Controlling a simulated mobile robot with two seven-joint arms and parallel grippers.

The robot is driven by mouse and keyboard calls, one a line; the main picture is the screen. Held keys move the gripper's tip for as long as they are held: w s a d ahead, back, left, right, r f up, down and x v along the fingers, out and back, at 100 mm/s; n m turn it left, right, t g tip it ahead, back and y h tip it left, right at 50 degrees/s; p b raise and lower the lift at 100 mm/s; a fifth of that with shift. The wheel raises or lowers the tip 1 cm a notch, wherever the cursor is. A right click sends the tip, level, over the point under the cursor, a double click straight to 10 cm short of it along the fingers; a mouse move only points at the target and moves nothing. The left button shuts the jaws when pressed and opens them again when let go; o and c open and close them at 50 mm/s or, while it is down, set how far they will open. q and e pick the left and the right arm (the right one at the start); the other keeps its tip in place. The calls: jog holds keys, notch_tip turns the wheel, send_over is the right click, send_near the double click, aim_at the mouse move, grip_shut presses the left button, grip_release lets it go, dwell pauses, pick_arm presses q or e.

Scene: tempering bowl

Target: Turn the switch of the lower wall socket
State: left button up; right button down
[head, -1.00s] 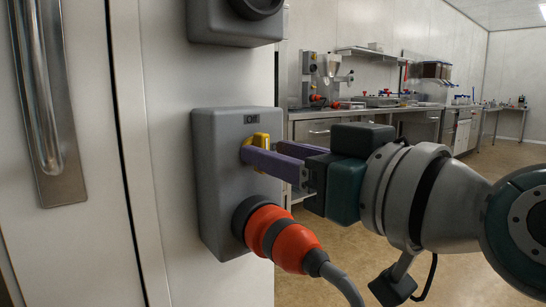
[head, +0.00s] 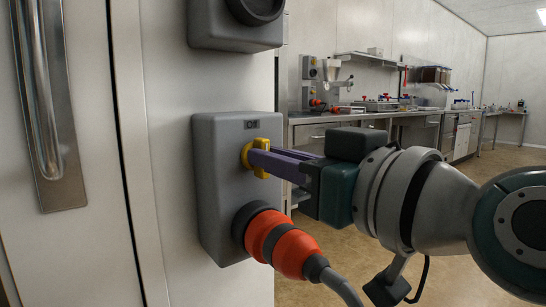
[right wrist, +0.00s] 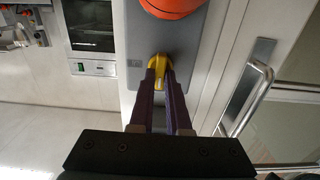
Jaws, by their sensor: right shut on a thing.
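The lower wall socket (head: 212,200) is a grey box on a pale wall panel in the head view. Its yellow switch (head: 261,143) sits above the plugged-in orange plug (head: 293,254). My right gripper (head: 257,157) comes in from the right with its two purple fingers shut on the switch handle. The fingers hide part of the switch in the head view. In the right wrist view the yellow switch (right wrist: 158,73) sits between the fingertips, and the orange plug (right wrist: 172,5) shows at the top edge. My left gripper is not in view.
Another grey socket (head: 225,35) is partly visible above. A metal door handle (head: 50,110) is at the far left. The plug's grey cable (head: 340,287) hangs below my right gripper. A steel counter (head: 400,115) stands far behind, with open floor before it.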

dwell(0.4)
jog(key=m+p, duration=0.3)
jog(key=m, duration=0.1)
jog(key=shift+d+r, duration=0.1)
jog(key=shift+r, duration=0.05)
jog(key=m+p, duration=0.2)
jog(key=m, duration=0.2)
jog(key=shift+w+m, duration=0.1)
jog(key=shift+m, duration=0.2)
jog(key=m, duration=0.2)
jog(key=m+p, duration=0.1)
jog(key=m, duration=0.2)
jog(key=shift+d+f, duration=0.1)
jog(key=shift+f, duration=0.1)
jog(key=m+p, duration=0.1)
jog(key=m, duration=0.4)
jog(key=shift+f, duration=0.2)
jog(key=shift+m, duration=0.3)
jog(key=c, duration=0.9)
grip_release()
